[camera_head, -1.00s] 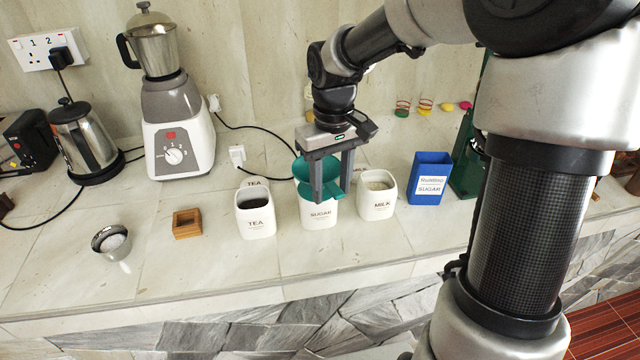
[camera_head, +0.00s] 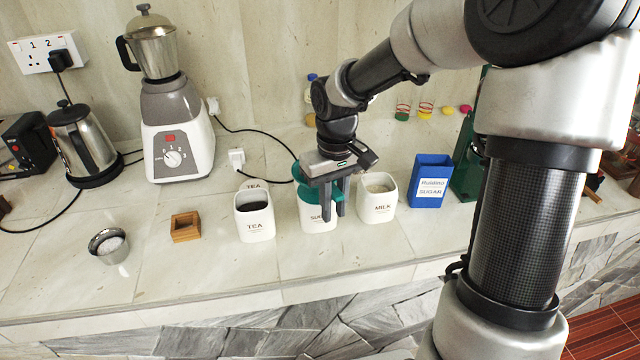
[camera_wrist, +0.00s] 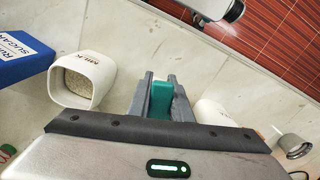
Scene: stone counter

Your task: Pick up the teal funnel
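The teal funnel (camera_head: 307,191) sits in the mouth of the white sugar canister (camera_head: 316,222) on the counter. My gripper (camera_head: 333,216) points down over it and covers much of its right side. In the wrist view my gripper (camera_wrist: 162,104) has its two fingers close together, with a teal part of the funnel (camera_wrist: 161,98) between them and touching both. My gripper is shut on the funnel. I cannot see the funnel's spout or how deep it sits.
The tea canister (camera_head: 255,220) stands left of the sugar canister and the milk canister (camera_head: 377,204) right of it, both close. A blue sugar box (camera_head: 430,182) is further right. A wooden box (camera_head: 186,226) and metal cup (camera_head: 109,246) stand left. The front counter strip is clear.

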